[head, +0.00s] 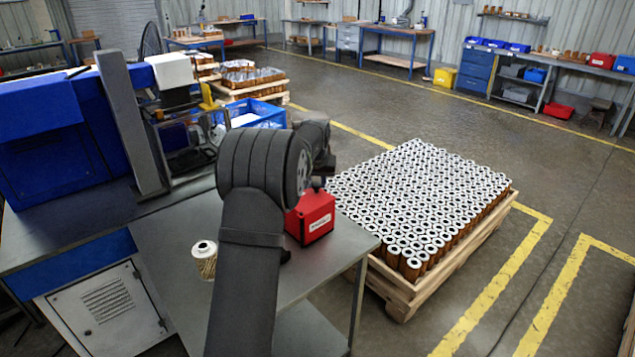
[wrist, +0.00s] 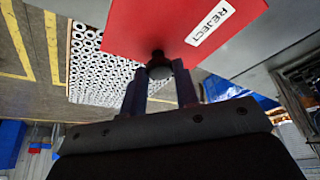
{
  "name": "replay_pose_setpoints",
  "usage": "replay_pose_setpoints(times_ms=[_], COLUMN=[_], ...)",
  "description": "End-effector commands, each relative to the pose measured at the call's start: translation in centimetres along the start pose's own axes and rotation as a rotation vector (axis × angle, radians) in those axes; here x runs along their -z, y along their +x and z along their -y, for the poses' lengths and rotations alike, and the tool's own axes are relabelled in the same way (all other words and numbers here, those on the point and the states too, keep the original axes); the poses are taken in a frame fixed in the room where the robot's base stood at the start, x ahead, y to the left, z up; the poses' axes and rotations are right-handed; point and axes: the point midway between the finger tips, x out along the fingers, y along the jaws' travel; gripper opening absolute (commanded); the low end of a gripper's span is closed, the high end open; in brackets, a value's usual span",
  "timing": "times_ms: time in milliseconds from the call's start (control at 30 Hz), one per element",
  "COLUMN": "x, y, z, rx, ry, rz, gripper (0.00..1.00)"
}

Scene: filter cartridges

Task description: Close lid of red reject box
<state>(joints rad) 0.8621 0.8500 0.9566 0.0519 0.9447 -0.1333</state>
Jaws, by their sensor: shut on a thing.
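The red reject box (head: 311,222) stands on the grey workbench, partly hidden behind my arm in the head view. Its white label faces the pallet side. In the wrist view the red box (wrist: 165,28) fills the top, with its REJECT label tilted. A round black knob (wrist: 158,66) sits at the near edge of the red surface. My gripper (wrist: 160,84) has its fingers on either side of this knob and is shut on it. In the head view my wrist hides most of the gripper, and I cannot tell how far the lid is open.
A single filter cartridge (head: 204,260) stands on the workbench (head: 180,300), left of my arm. A wooden pallet (head: 450,262) packed with upright cartridges is on the floor to the right. A blue crate (head: 258,115) is behind the bench. Blue machinery (head: 60,150) stands at left.

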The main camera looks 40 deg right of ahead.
Motion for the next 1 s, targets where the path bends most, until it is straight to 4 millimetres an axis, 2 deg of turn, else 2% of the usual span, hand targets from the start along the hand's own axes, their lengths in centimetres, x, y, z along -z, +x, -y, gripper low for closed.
replay_pose_setpoints(times_ms=[200,233,333,700,867,1000], x=[0.0,0.0,0.0,0.0,0.1,0.1], y=[0.0,0.0,0.0,-0.6,-3.1,-6.5], z=[0.1,0.1,0.1,0.1,0.0,0.1], rx=[0.001,0.001,0.001,0.000,0.000,0.000], ry=[0.000,0.000,0.000,0.001,0.001,0.001], rz=[0.001,0.001,0.001,0.000,-0.004,-0.004], gripper=[0.00,0.32,0.51,0.51,0.51,0.51])
